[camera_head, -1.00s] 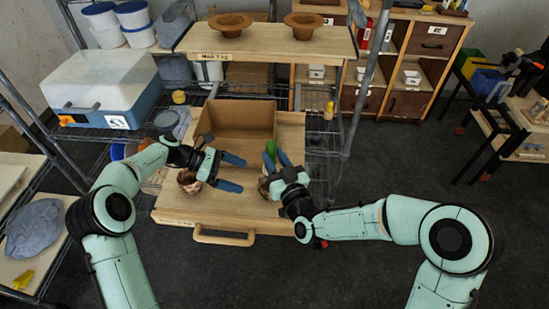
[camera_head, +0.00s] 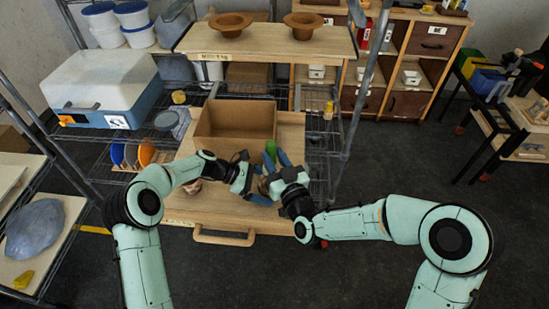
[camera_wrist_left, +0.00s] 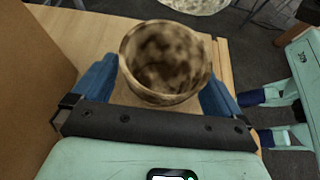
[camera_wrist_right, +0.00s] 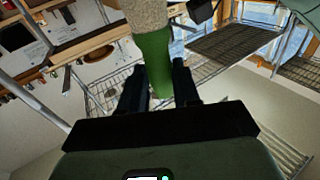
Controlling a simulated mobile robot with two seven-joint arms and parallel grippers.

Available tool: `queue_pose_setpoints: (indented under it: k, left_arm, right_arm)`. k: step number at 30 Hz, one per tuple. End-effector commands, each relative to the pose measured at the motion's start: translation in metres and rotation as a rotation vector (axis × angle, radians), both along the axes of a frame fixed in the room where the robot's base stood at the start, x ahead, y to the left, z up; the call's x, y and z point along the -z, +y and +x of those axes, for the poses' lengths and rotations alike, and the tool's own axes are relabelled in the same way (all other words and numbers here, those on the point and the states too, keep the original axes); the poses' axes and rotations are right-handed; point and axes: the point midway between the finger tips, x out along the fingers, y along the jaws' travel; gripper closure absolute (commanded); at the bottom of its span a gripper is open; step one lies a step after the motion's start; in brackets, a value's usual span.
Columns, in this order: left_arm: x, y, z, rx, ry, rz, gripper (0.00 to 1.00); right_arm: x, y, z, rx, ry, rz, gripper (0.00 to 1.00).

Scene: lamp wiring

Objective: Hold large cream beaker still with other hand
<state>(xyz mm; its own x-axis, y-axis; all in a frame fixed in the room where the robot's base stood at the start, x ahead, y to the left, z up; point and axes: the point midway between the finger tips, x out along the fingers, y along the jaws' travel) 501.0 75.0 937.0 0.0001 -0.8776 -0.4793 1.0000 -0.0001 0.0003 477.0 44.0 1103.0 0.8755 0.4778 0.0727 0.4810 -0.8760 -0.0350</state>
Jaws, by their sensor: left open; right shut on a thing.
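A mottled cream-and-brown beaker (camera_wrist_left: 165,62) stands with its mouth toward the camera in the left wrist view, between my left gripper's blue fingers (camera_wrist_left: 160,95). My left gripper (camera_head: 256,183) is open, low over the board close to my right gripper; contact is unclear. My right gripper (camera_head: 272,170) is shut on a green piece (camera_head: 270,149). In the right wrist view the green piece (camera_wrist_right: 153,62) sits between the fingers (camera_wrist_right: 160,85), with a speckled grey-cream thing (camera_wrist_right: 145,16) beyond it; I cannot tell whether they are joined. A brown mottled vessel (camera_head: 192,187) shows partly under my left arm.
An open cardboard box (camera_head: 232,146) stands at the back of the wooden board (camera_head: 180,212), which has a front handle (camera_head: 224,238). Coloured plates (camera_head: 147,152) stand on the wire shelf at left. Brown bowls (camera_head: 304,24) sit on the upper shelf.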

Motion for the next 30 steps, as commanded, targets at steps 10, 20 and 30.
queue_pose_setpoints:
  k: [10,20,30]
  left_arm:
    - [0.0037,-0.0065,-0.0001,0.0,0.0,0.0,0.0]
    - [0.0036,-0.0062,-0.0001,0.0,0.0,0.0,0.53]
    - [0.0036,-0.006,0.0,0.0,0.001,0.0,0.53]
  right_arm:
    - [-0.0003,0.0,0.0001,0.0,-0.001,0.0,0.99]
    - [-0.0003,0.0,0.0001,0.0,-0.001,0.0,0.99]
    - [-0.0003,0.0,0.0001,0.0,-0.001,0.0,0.99]
